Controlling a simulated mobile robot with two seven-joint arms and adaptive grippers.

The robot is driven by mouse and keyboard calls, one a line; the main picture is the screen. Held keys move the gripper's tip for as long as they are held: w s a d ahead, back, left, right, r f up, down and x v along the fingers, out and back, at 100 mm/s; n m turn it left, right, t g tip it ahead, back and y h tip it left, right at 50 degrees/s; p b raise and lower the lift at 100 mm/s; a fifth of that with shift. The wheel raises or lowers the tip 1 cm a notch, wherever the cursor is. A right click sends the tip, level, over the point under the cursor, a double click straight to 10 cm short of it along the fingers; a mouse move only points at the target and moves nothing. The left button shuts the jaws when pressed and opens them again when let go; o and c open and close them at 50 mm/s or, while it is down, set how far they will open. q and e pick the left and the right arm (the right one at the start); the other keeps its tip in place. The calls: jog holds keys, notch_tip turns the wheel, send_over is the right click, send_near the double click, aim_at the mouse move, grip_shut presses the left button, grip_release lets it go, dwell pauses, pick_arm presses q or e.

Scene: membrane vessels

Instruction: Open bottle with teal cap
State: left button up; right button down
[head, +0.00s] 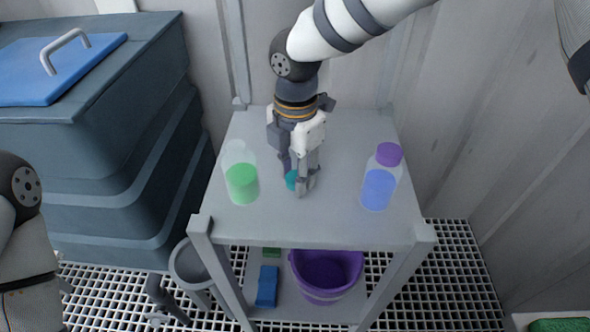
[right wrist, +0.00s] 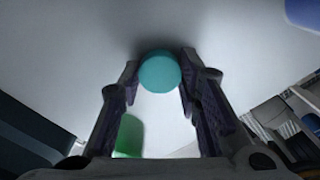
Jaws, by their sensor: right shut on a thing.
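A teal cap (head: 292,180) is between the fingers of my right gripper (head: 300,184), low over the table top. In the right wrist view the round teal cap (right wrist: 160,72) sits between both fingertips of the gripper (right wrist: 160,80), which is shut on it. Whether the cap touches the table cannot be told. A clear bottle with green liquid (head: 242,182) stands upright to the left of the gripper, apart from it, with no cap visible on top. Its green part (right wrist: 130,135) also shows in the right wrist view. My left gripper is out of view.
A bottle with blue liquid and a purple cap (head: 382,178) stands at the table's right. The grey table (head: 330,228) is otherwise clear. A purple bucket (head: 325,280) and a blue object (head: 267,285) are beneath. A large dark bin (head: 120,140) stands left.

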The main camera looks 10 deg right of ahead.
jog(key=shift+r, duration=0.1)
jog(key=c, duration=1.2)
grip_release()
